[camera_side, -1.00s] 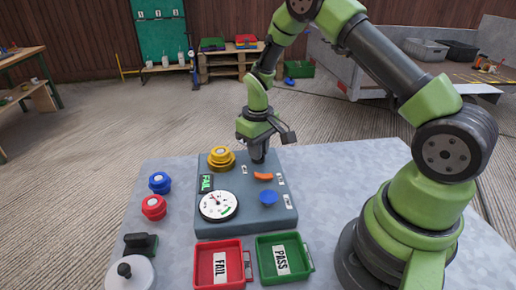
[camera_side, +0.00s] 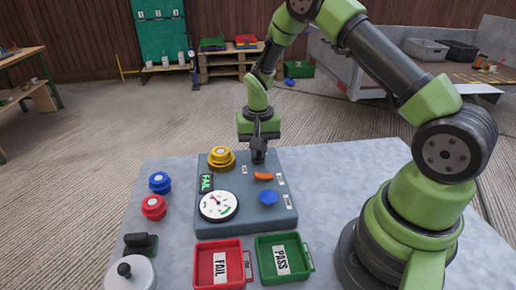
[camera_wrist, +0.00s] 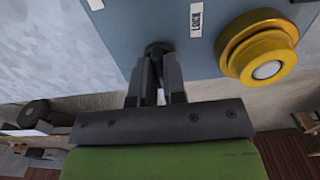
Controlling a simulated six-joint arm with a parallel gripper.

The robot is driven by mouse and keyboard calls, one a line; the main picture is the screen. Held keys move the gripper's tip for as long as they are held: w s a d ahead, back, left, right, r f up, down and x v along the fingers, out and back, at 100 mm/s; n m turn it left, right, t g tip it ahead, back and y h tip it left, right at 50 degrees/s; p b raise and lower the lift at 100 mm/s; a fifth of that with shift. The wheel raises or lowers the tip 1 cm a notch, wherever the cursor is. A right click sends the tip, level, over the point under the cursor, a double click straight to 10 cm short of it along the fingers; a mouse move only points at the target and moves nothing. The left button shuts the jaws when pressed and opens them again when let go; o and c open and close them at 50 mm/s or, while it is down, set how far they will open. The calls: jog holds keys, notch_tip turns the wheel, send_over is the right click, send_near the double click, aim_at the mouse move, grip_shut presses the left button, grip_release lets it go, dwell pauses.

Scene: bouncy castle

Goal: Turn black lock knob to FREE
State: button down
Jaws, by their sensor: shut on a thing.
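My gripper (camera_side: 258,154) points down at the back edge of the grey-blue test panel (camera_side: 230,222). In the wrist view my gripper (camera_wrist: 158,62) is shut on the black lock knob (camera_wrist: 158,47), which is mostly hidden between the fingers. A white label reading LOCK (camera_wrist: 196,20) lies beside the knob on the panel. In the side view the fingers cover the knob. I cannot tell which way the knob points.
Red (camera_side: 198,263) and green (camera_side: 262,262) trays stand in front.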

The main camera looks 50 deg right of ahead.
dwell(0.5)
jog(key=c, duration=1.2)
grip_release()
notch_tip(320, 180, up, 9)
jog(key=shift+r, duration=0.5)
